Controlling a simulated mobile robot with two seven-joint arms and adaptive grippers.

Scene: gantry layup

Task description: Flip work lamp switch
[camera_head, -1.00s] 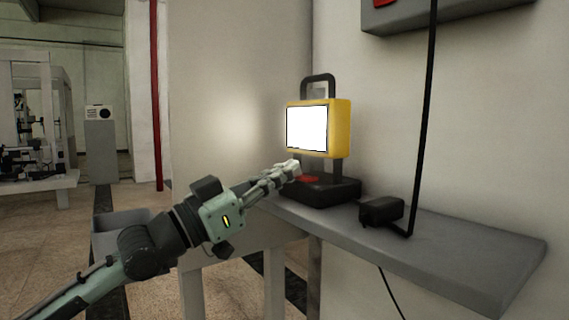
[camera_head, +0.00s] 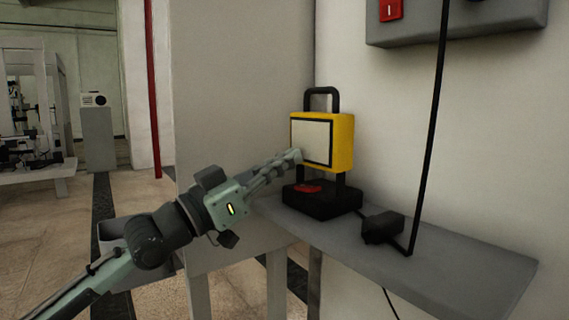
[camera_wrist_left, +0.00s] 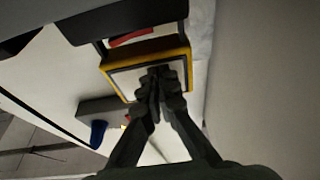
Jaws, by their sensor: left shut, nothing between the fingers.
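The yellow work lamp (camera_head: 341,140) with a black handle stands on a black base (camera_head: 322,203) on the grey shelf. Its panel (camera_head: 311,139) is unlit. The red switch (camera_head: 307,188) sits on top of the base, at its front left. My left gripper (camera_head: 296,156) is shut and empty, its tips in front of the lower part of the panel and above the switch. In the left wrist view the closed fingertips (camera_wrist_left: 160,74) overlap the lamp panel; I cannot tell whether they touch it. The red switch (camera_wrist_left: 131,37) shows above the yellow frame there. My right gripper is not in view.
The grey shelf (camera_head: 450,263) holds a black power adapter (camera_head: 382,228) with a cord running up the wall. A grey wall box (camera_head: 480,22) with a red switch hangs at upper right. A grey panel stands behind the lamp at left. The shelf's right part is clear.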

